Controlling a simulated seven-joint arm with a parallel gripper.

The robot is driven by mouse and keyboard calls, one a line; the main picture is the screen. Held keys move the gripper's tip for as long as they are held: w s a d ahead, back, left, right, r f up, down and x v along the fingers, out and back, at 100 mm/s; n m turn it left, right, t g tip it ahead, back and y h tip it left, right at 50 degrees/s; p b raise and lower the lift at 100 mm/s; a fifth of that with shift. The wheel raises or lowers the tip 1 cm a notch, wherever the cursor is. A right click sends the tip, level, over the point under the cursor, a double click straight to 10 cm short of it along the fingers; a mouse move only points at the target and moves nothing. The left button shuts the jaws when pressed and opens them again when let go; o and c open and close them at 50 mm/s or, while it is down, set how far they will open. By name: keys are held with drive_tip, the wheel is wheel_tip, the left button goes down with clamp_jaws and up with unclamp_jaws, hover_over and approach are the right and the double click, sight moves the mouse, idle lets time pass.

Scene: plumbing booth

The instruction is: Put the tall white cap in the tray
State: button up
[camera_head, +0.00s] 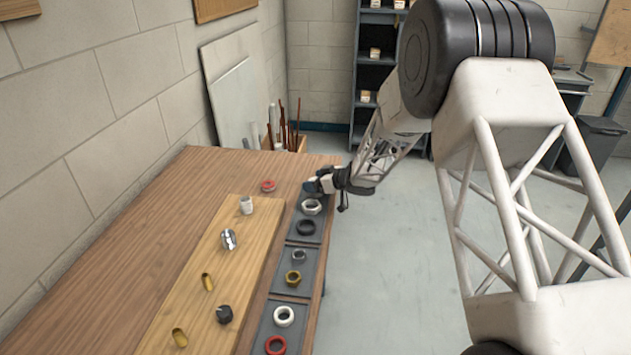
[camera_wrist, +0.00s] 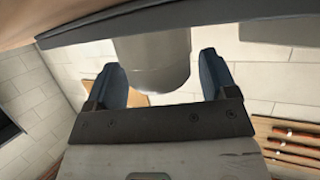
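The tall white cap, a smooth cylinder that looks grey in shade, shows between my fingers in the wrist view (camera_wrist: 153,62). Its far end meets the dark edge of the tray (camera_wrist: 75,34); I cannot tell whether it rests inside. In the head view the tray (camera_head: 319,226) is the far grey one along the table's right edge. My gripper (camera_head: 314,186) is at that tray's far end, with the cap largely hidden. In the wrist view the blue fingers (camera_wrist: 162,75) stand apart on either side of the cap, with a gap visible at the right finger.
The far tray also holds a white ring (camera_head: 311,206) and a black ring (camera_head: 306,227). Nearer trays hold nuts and rings. A light board (camera_head: 215,265) carries a white threaded fitting (camera_head: 246,205) and several other fittings. A red-rimmed ring (camera_head: 268,186) lies left of my gripper.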

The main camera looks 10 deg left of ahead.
drive_tip(key=shift+o, duration=0.3)
drive_tip(key=shift+r, duration=0.1)
drive_tip(key=shift+d+r, duration=0.1)
drive_tip(key=shift+d, duration=0.05)
drive_tip(key=v, duration=1.1)
drive_tip(key=shift+d+r, duration=0.2)
drive_tip(key=shift+d, duration=0.1)
drive_tip(key=shift+s+r, duration=0.15)
idle(0.3)
drive_tip(key=s+d+r+m+t+h, duration=0.3)
drive_tip(key=d+r+m+t+h, duration=0.25)
drive_tip(key=d+r, duration=0.6)
drive_tip(key=s+d+r+m+h, duration=0.4)
drive_tip(key=s+d+r+h, duration=0.35)
drive_tip(key=s, duration=0.35)
drive_tip(key=s+d+m+g, duration=0.1)
drive_tip(key=s+g, duration=0.3)
drive_tip(key=s, duration=1.5)
drive_tip(key=s+d+f+m+g, duration=0.1)
drive_tip(key=s+d+m+g, duration=0.1)
drive_tip(key=s, duration=1.6)
drive_tip(key=shift+s+m+g, duration=0.4)
drive_tip(key=shift+m+g, duration=0.15)
drive_tip(key=shift+g, duration=0.6)
